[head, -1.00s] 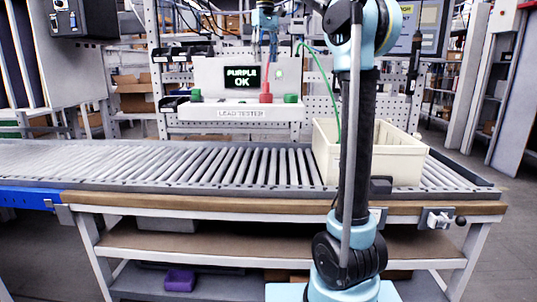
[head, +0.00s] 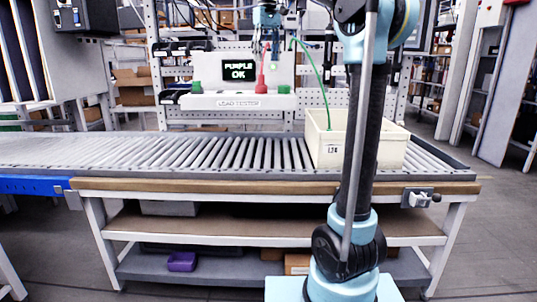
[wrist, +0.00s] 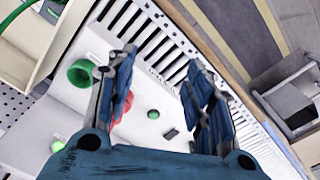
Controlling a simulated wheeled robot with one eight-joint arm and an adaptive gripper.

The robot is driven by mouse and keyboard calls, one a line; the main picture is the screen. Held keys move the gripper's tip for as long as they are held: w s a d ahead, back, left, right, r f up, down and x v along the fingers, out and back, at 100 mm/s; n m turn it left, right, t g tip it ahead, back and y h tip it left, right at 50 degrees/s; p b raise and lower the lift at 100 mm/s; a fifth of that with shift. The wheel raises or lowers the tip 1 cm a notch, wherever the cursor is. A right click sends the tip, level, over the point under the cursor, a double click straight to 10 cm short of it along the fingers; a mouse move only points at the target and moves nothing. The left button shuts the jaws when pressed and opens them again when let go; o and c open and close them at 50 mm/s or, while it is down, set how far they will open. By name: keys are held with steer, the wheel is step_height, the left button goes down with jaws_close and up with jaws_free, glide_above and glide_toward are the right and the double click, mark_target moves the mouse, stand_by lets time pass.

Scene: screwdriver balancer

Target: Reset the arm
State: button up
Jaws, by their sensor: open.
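My gripper (wrist: 160,68) is open and empty in the wrist view, with its two blue fingers apart. The lead tester (head: 235,101) is a white box at the back of the roller conveyor; its display (head: 238,69) reads "PURPLE OK". A red lead end (head: 262,78) stands at the tester's right part. It also shows partly behind the left finger in the wrist view (wrist: 120,106). A green socket (wrist: 81,73) and a lit green button (wrist: 153,114) show there too. In the head view my gripper (head: 265,45) hangs above the tester, apart from it, its fingers small and indistinct.
A cream crate (head: 390,148) stands on the right part of the roller conveyor (head: 210,154), with a green cable (head: 321,75) arching into it. A purple bin (head: 181,262) sits on the bench's lower shelf. The conveyor's left and middle are clear.

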steer(key=s+d+f+m, duration=0.2)
steer(key=s+d+f, duration=0.4)
steer(key=s+f, duration=0.4)
steer(key=s+d+f+m+t, duration=0.1)
steer(key=s+d+f, duration=0.6)
steer(key=f, duration=1.6)
steer(key=s+d+f+m+t, duration=0.1)
steer(key=s+d+f, duration=0.5)
steer(key=s+f, duration=0.7)
step_height(320, 180, down, 3)
steer(key=shift+d+f+m, duration=0.15)
steer(key=shift+m, duration=0.65)
steer(key=shift+s, duration=0.1)
steer(key=shift+w+f, duration=0.2)
steer(key=shift+w, duration=0.25)
